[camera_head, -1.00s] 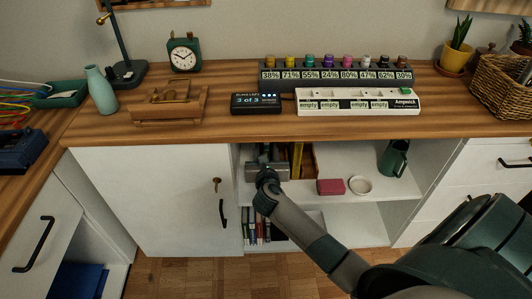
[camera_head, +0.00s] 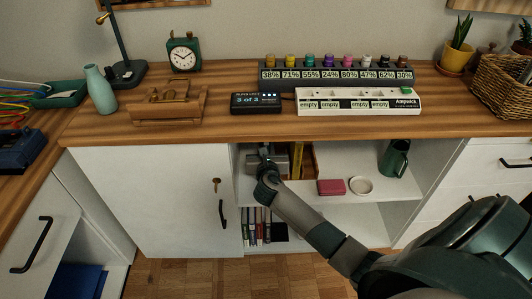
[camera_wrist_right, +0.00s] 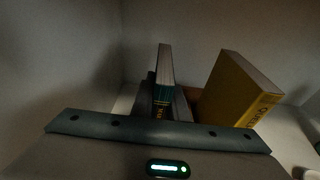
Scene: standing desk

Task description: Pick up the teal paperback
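The teal paperback (camera_wrist_right: 161,96) stands upright in the right wrist view, its pale page edge on top and its teal spine toward me, inside the upper shelf compartment. My right gripper (camera_head: 268,158) is reached into the left end of that compartment, directly in front of the book. Its wide body fills the bottom of the wrist view and hides the book's lower part. Dark and grey shapes lie close on both sides of the book; I cannot tell whether they are fingers touching it. In the head view the gripper and arm hide the paperback. My left gripper is not in view.
A yellow book (camera_wrist_right: 238,90) leans just right of the paperback. Further right on the shelf are a red box (camera_head: 331,187), a white round dish (camera_head: 360,185) and a dark green jug (camera_head: 394,158). The desktop (camera_head: 220,127) overhangs the compartment; several books (camera_head: 256,226) stand below.

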